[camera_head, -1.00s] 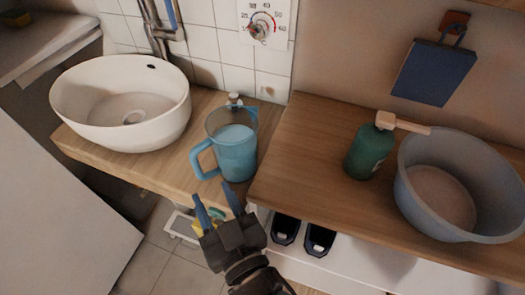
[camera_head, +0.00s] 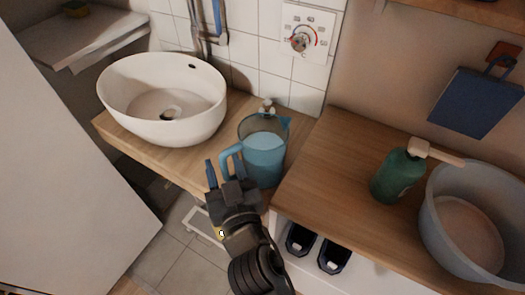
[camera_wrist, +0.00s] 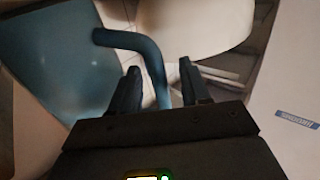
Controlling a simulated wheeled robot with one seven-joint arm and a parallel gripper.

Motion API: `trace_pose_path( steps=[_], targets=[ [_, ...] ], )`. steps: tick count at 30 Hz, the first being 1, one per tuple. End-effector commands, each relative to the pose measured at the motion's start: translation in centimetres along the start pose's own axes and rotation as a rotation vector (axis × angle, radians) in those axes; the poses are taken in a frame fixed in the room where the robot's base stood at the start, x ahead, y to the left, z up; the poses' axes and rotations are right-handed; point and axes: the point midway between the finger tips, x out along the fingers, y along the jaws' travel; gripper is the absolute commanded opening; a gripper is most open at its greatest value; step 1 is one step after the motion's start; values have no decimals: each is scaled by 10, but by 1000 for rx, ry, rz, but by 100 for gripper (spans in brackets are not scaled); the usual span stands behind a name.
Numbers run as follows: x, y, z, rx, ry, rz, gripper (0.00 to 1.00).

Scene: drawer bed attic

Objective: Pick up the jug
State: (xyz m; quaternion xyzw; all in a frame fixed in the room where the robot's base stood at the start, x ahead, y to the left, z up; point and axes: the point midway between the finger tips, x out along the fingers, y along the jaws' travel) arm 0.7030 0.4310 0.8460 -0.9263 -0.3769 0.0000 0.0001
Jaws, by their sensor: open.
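The jug (camera_head: 262,158) is blue and translucent with a looped handle on its left side. It stands upright on the wooden counter, right of the sink. My gripper (camera_head: 224,168) is open at the handle, on the near left side of the jug. In the wrist view the jug's body (camera_wrist: 58,62) fills the left. Its blue handle (camera_wrist: 138,44) curves down so that its lower part shows between my two fingers (camera_wrist: 158,76). A gap shows between the handle and the right finger. Whether the left finger touches the handle is unclear.
A white basin (camera_head: 165,100) stands left of the jug. A small tap-like fitting (camera_head: 267,106) is behind it on the tiled wall. A raised wooden top (camera_head: 335,165) to the right holds a green pump bottle (camera_head: 397,176) and a grey tub (camera_head: 437,235).

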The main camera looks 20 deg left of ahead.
Motion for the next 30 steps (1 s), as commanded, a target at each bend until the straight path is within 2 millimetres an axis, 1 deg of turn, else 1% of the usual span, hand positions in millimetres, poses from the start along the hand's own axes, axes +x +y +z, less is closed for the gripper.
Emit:
trace_pose_path(
  steps=[2, 16, 17, 30],
  targets=[
    [0, 0, 0, 0, 0, 0, 46],
    [0, 0, 0, 0, 0, 0, 2],
    [0, 0, 0, 0, 0, 0, 0],
    [0, 0, -2, 0, 1, 0, 0]
  ],
)
